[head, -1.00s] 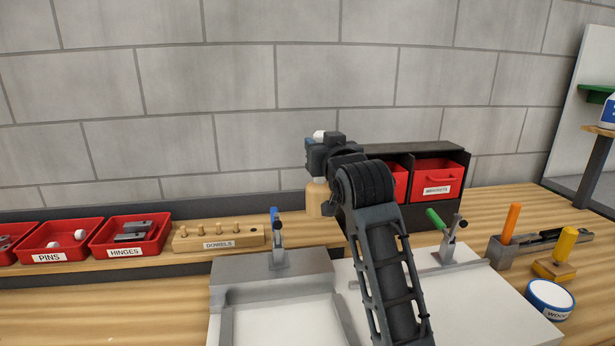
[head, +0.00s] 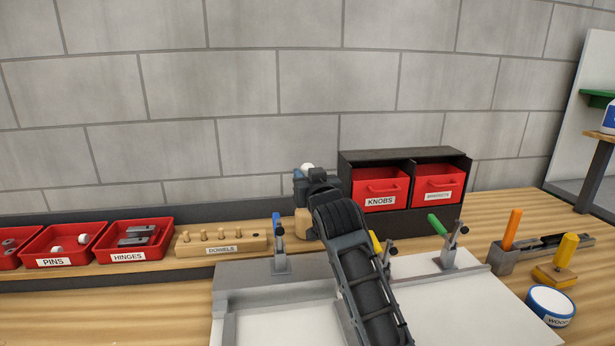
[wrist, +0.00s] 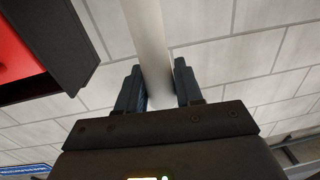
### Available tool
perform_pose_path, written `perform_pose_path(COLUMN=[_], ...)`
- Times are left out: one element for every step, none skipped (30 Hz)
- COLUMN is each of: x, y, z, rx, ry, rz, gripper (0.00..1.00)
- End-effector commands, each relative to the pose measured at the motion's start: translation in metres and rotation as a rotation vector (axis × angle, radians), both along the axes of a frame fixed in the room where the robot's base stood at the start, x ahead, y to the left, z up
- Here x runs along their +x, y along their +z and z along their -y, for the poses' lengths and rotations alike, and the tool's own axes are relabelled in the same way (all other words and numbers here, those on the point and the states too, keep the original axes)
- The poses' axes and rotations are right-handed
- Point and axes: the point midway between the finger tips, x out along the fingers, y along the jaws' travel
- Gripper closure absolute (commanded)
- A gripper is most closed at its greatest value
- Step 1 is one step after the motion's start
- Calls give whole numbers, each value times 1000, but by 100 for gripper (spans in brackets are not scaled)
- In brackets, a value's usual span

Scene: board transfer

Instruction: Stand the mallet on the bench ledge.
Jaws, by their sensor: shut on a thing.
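The mallet's pale wooden head (head: 303,226) hangs below my gripper (head: 303,184) in the head view, with the white end of its handle (head: 307,167) showing above. In the wrist view the pale handle (wrist: 150,35) runs between the two fingers. My gripper is shut on this handle. The mallet looks about upright, head down. The bench ledge (head: 190,263) runs along the wall, and the mallet head is at its right-hand stretch, beside the dowel block. My arm covers part of this area, and I cannot tell whether the head touches the ledge.
A dowel block (head: 222,244) and red trays, such as the hinges tray (head: 130,256), stand on the ledge to the left. A dark cabinet with a knobs drawer (head: 380,190) is close on the right. A blue-handled clamp (head: 279,245) stands just in front.

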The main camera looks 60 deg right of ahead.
Motion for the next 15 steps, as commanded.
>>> perform_pose_path(x=[0, 0, 0, 0, 0, 0, 0, 0, 0, 0, 0, 0, 0, 0, 0], y=[2, 1, 0, -1, -2, -3, -3, -3, -3, -3, -3, -3, -3, -3, -3], z=[0, 0, 0, 0, 0, 0, 0, 0, 0, 0, 0, 0, 0, 0, 0], rx=[-2, -2, -2, -2, -2, -2, 0, 0, 0, 0, 0, 0, 0, 1, 1], ry=[0, 0, 1, 1, 1, 1, 1, 1, 1, 0, 0, 0, 0, 0, 0], rz=[2, 2, 2, 2, 2, 2, 0, 0, 0, 0, 0, 0, 0, -1, -1], gripper=[100, 100, 100, 100, 100, 100, 62, 59, 55, 52, 49, 45, 42, 40, 39])
